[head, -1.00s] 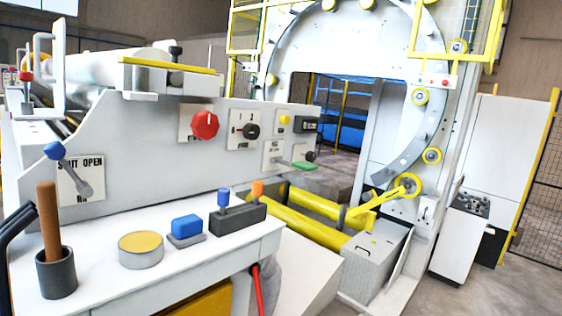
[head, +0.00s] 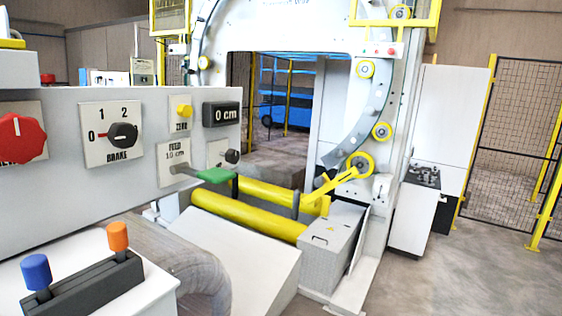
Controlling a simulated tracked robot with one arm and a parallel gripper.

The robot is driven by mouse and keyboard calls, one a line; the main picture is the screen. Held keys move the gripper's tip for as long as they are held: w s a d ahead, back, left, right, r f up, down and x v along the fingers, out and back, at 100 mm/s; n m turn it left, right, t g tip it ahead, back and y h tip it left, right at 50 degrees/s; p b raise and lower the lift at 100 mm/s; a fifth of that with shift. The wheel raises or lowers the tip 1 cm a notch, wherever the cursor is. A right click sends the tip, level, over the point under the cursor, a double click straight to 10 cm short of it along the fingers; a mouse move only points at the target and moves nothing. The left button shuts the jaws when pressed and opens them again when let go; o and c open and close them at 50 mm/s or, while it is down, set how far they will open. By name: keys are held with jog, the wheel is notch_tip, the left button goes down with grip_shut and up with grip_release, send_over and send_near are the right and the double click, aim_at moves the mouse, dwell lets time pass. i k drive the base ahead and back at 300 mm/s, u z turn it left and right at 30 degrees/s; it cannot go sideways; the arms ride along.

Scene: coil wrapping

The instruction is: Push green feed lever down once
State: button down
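The green feed lever (head: 214,175) sticks out to the right from the FEED plate (head: 176,158) on the grey control panel, on a short grey arm. It looks about level. The plate reads "FEED 10 cm". A small display (head: 222,114) above it reads "0 cm". My gripper is not in view, so its place relative to the lever does not show.
Left of the lever are the BRAKE knob (head: 122,135) and a red knob (head: 20,138). A yellow ZERO button (head: 183,111) sits above it, and a black-knobbed control (head: 232,156) just behind. Blue (head: 36,270) and orange (head: 118,236) joysticks stand below. Yellow rollers (head: 245,217) lie beyond.

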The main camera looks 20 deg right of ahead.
aim_at(216, 176)
jog(key=z, duration=0.6)
jog(key=i, duration=1.05)
jog(key=z, duration=0.25)
